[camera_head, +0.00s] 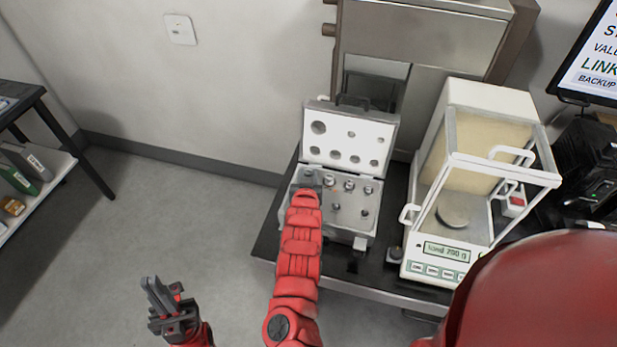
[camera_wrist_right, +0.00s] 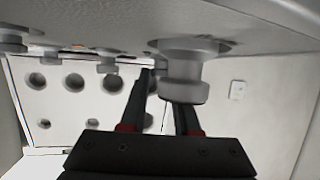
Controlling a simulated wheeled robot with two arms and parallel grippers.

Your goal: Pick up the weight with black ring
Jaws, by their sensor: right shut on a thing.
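An open weight case (camera_head: 337,212) stands on the dark table, with several metal weights in its base. My right gripper (camera_head: 306,180) is over the case's left back corner, its fingers mostly hidden by the red wrist in the head view. In the right wrist view, which looks upside down, the right gripper (camera_wrist_right: 162,100) is shut on a grey metal weight (camera_wrist_right: 183,78) that is at its socket in the case. I cannot make out a black ring on any weight.
The case lid (camera_head: 350,138) stands raised behind the weights, with round holes in it. A glass-sided balance (camera_head: 437,250) stands right of the case, with a round pan inside. A shelf (camera_head: 35,180) is at far left. The floor between is clear.

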